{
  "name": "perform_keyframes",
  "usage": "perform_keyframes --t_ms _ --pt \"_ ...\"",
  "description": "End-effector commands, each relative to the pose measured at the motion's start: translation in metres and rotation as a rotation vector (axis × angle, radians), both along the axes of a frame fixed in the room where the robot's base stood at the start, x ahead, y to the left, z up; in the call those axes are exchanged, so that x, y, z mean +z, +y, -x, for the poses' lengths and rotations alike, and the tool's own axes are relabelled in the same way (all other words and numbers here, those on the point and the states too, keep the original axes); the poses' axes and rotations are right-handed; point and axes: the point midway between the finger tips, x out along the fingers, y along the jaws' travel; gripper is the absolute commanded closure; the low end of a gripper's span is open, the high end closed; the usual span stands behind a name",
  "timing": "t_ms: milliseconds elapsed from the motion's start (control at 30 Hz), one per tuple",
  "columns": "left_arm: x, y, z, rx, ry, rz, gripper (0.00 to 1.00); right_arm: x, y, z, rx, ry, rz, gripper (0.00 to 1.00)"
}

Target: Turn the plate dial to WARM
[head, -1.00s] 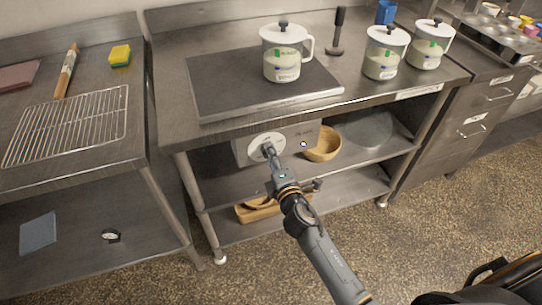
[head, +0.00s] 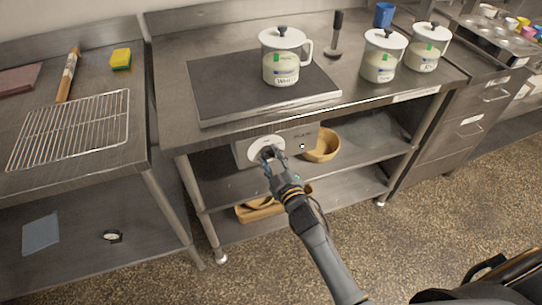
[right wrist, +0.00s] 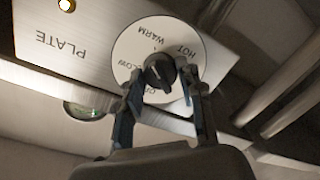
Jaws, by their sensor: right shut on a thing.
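The plate dial is a black knob (right wrist: 160,72) on a round white disc (head: 266,147) on the grey control panel (head: 300,138) under the worktop. In the right wrist view the disc's lettering is upside down, with WARM and HOT at the top, LOW at left and another mark partly covered by a finger. I cannot tell clearly which mark the knob points to. My right gripper (head: 268,156) is at the dial, its two fingers on either side of the knob and shut on it. My left gripper does not show.
A dark hot plate (head: 225,85) lies on the worktop above, with a white-lidded jar (head: 282,70) on it. A wooden bowl (head: 322,146) sits on the shelf right of the panel. A small lamp (right wrist: 66,5) glows on the panel.

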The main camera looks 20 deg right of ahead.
Motion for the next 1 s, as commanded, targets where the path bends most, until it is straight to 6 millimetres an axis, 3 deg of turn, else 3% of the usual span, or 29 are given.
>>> perform_keyframes --t_ms 400,1000 --pt "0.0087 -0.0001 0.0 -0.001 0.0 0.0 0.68 -0.0008 -0.0009 0.0001 -0.001 0.01 -0.229 0.94" --pt "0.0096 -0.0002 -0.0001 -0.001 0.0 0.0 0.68 -0.0016 -0.0008 0.0001 0.0 0.011 -0.277 0.94"
